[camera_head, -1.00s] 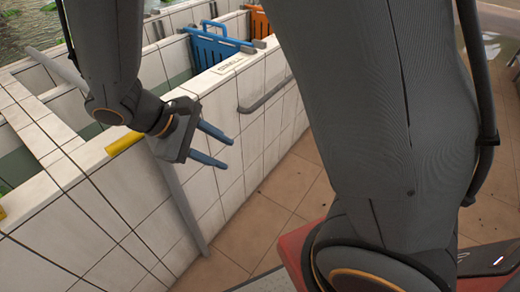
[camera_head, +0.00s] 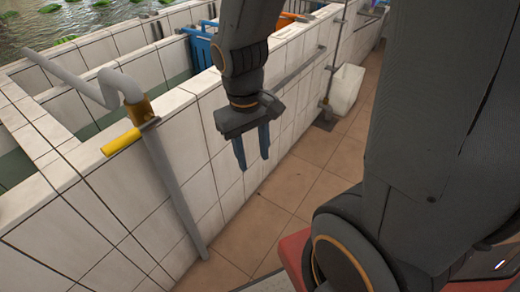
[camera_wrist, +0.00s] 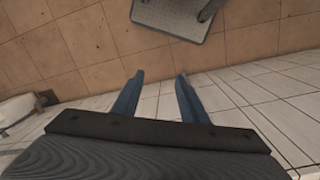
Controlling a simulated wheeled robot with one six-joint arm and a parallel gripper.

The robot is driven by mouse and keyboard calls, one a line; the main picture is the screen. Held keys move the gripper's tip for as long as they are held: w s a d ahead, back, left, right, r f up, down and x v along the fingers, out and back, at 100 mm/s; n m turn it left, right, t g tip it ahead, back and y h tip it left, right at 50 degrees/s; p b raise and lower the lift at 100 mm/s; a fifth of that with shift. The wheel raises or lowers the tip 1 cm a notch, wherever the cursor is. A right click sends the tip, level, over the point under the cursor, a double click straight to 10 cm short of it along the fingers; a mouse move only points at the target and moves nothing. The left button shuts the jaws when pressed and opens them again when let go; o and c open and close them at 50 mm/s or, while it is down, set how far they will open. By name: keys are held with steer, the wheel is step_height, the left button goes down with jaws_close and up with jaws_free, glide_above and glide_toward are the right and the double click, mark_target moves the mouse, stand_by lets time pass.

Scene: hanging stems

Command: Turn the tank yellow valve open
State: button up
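The yellow valve handle (camera_head: 122,142) sits on top of the white tiled tank wall (camera_head: 190,125), at the left in the head view. It joins a brass-coloured fitting (camera_head: 140,110) on a grey pipe (camera_head: 172,185) that bends over the wall and runs down its outer side to the floor. My gripper (camera_head: 254,163) is to the right of the valve, beside the wall's outer face, with its blue fingers pointing down. The fingers are apart with nothing between them, also in the wrist view (camera_wrist: 160,80). The valve does not show in the wrist view.
A blue crate-like panel (camera_head: 203,48) stands in the tank behind my arm. A grey rail (camera_head: 300,68) runs along the wall. A white bin (camera_head: 345,90) stands farther along on the tiled floor (camera_head: 290,190).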

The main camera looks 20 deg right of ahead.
steer(key=shift+w+d+r+m+t+y, duration=0.1)
steer(key=shift+d+m+t+y, duration=0.15)
steer(key=shift+d+m, duration=0.25)
steer(key=shift+w+d+r+m+t+y, duration=0.15)
steer(key=shift+d+m+t, duration=0.1)
steer(key=shift+d+m, duration=0.2)
steer(key=shift+f, duration=0.1)
